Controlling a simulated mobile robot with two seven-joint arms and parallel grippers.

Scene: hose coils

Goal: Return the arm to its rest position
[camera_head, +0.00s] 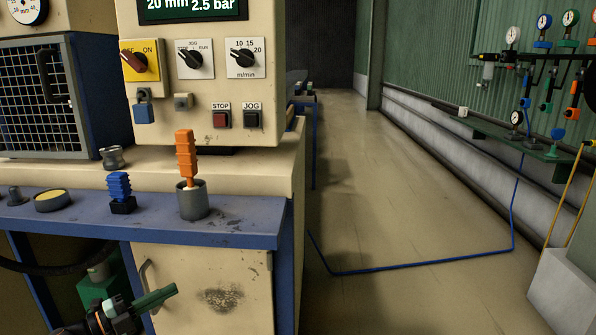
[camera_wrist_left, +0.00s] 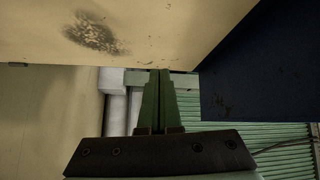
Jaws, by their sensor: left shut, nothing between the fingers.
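My left gripper (camera_head: 152,299) is low at the bottom left of the head view, in front of the cream cabinet door and below the blue shelf edge. Its green fingers are shut with nothing between them. In the left wrist view the fingers (camera_wrist_left: 160,75) lie together, pointing toward the lower edge of a cream panel with a dark scuff (camera_wrist_left: 93,33). My right gripper does not show in either view.
A blue shelf (camera_head: 245,232) holds a grey cup (camera_head: 193,203) with an orange stacked piece (camera_head: 186,158), and a blue ribbed piece (camera_head: 119,187). The control panel (camera_head: 205,75) stands behind. A blue hose (camera_head: 430,264) crosses the floor; the aisle is otherwise clear.

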